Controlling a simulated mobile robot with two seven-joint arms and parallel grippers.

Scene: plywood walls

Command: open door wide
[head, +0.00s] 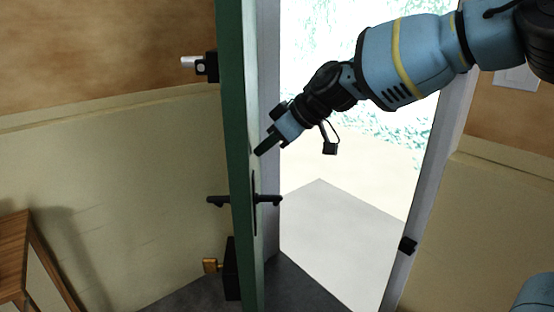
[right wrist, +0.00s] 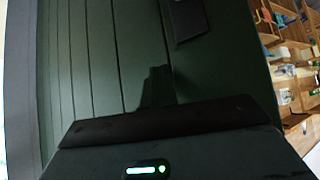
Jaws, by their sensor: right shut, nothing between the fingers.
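The green door (head: 232,110) stands partly open, seen nearly edge-on in the head view. Black lever handles (head: 268,199) stick out on both sides of it. My right gripper (head: 262,147) is shut and empty, at the door's right-hand face above the handle. Whether it touches the door I cannot tell. In the right wrist view the dark green panelled door (right wrist: 110,60) fills most of the picture, with the dark gripper fingers (right wrist: 157,85) in front of it. My left gripper is not in view.
The bright doorway (head: 340,220) is clear to the right of the door. Its right frame (head: 432,165) has a black strike piece (head: 407,245). A wooden furniture piece (head: 14,260) stands at lower left. Shelves with several items (right wrist: 290,60) show at right in the wrist view.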

